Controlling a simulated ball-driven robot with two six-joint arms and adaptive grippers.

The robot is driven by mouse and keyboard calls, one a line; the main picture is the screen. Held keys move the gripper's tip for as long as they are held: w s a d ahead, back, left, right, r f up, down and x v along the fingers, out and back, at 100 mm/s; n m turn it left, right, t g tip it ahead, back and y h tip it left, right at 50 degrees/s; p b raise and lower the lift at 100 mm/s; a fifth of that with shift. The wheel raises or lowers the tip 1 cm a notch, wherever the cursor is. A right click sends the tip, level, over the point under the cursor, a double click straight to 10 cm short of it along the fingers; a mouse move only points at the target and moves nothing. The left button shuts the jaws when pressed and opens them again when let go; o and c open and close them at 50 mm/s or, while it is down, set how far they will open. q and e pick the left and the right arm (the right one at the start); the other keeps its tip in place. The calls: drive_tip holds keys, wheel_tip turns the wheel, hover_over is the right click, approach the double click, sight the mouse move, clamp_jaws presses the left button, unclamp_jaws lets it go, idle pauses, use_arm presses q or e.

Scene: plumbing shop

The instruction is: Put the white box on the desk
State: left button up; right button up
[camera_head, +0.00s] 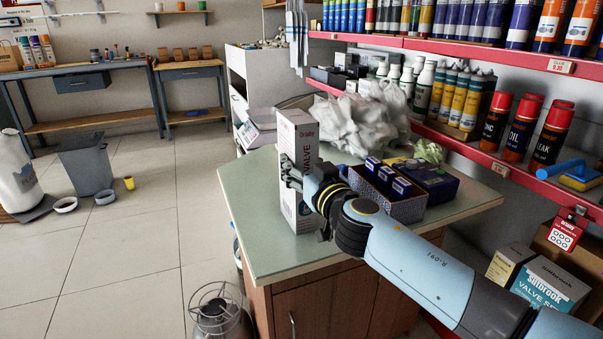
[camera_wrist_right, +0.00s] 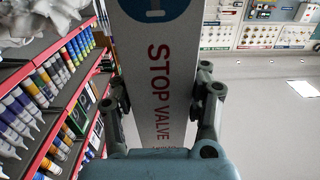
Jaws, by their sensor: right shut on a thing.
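A tall white box (camera_head: 299,132) with "VALVE" lettering is upright over the left part of a green-topped wooden cabinet counter (camera_head: 253,205). I cannot tell whether its base touches the top. My right gripper (camera_head: 291,179) is shut on the box, coming from the right. In the right wrist view, the box (camera_wrist_right: 160,62) reads "STOP VALVE", and the gripper fingers (camera_wrist_right: 166,98) lie along its two sides. Two desks stand at the back left: a longer one (camera_head: 95,67) with a dark drawer and a shorter one (camera_head: 188,66). My left gripper is not in view.
On the counter, a patterned tray (camera_head: 408,209) holds small blue boxes, beside crumpled white plastic (camera_head: 365,122). Red-edged shelves (camera_head: 455,143) with cans and bottles close off the right. A grey bin (camera_head: 86,165) stands at left. A wire-caged metal item (camera_head: 220,315) stands before the counter. Middle floor is clear.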

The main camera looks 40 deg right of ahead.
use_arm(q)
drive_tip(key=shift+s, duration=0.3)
use_arm(e)
drive_tip(key=o, duration=1.3)
drive_tip(key=shift+o, duration=0.2)
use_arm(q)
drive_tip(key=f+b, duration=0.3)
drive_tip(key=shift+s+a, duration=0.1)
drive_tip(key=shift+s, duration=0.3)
use_arm(e)
drive_tip(key=v, duration=1.2)
